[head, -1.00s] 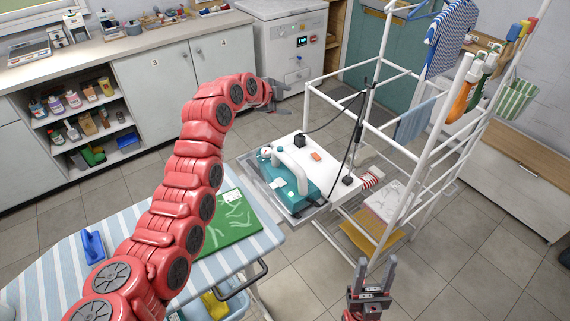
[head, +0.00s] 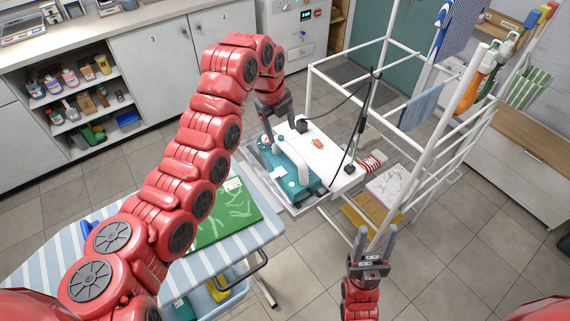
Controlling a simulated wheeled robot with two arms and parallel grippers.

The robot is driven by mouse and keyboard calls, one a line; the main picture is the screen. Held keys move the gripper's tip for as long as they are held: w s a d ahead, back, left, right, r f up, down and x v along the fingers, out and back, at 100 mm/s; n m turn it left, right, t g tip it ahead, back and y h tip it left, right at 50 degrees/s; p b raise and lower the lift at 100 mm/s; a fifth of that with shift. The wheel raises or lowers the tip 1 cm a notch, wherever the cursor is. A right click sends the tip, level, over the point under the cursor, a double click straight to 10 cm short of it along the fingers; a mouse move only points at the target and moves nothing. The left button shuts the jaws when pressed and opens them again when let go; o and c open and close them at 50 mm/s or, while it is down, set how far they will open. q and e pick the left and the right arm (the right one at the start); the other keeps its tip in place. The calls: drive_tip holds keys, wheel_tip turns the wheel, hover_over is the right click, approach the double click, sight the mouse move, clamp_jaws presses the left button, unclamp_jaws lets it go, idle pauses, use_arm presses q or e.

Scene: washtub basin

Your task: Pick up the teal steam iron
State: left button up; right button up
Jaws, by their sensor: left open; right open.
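The teal steam iron (head: 273,168), with a pale curved handle (head: 297,162), rests on a grey metal tray (head: 262,186) in the middle of the head view. My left gripper (head: 280,128) points down just beyond the iron's far end, with its fingers apart and nothing seen between them. I cannot tell whether a fingertip touches the iron. My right gripper (head: 376,234) is open and empty, low in the view, well to the right of the iron and in front of the white rack.
A white panel (head: 322,165) with a small orange item (head: 318,142) and dark cables adjoins the iron. A white drying rack (head: 395,130) stands to the right. A striped ironing board (head: 130,275) carries a green cloth (head: 222,222). Floor is clear at lower right.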

sight(287, 146)
use_arm(q)
drive_tip(key=f, duration=0.1)
drive_tip(key=f+p, duration=0.1)
drive_tip(key=f, duration=0.2)
drive_tip(key=shift+w+d+f, duration=0.2)
drive_tip(key=shift+d, duration=0.15)
drive_tip(key=f+p, duration=0.2)
drive_tip(key=f, duration=0.1)
drive_tip(key=d+f+p, duration=0.1)
drive_tip(key=p, duration=0.1)
drive_tip(key=shift+w+f, duration=0.25)
drive_tip(key=shift+w, duration=0.15)
drive_tip(key=shift+f, duration=0.4)
drive_tip(key=shift+w, duration=0.1)
clamp_jaws()
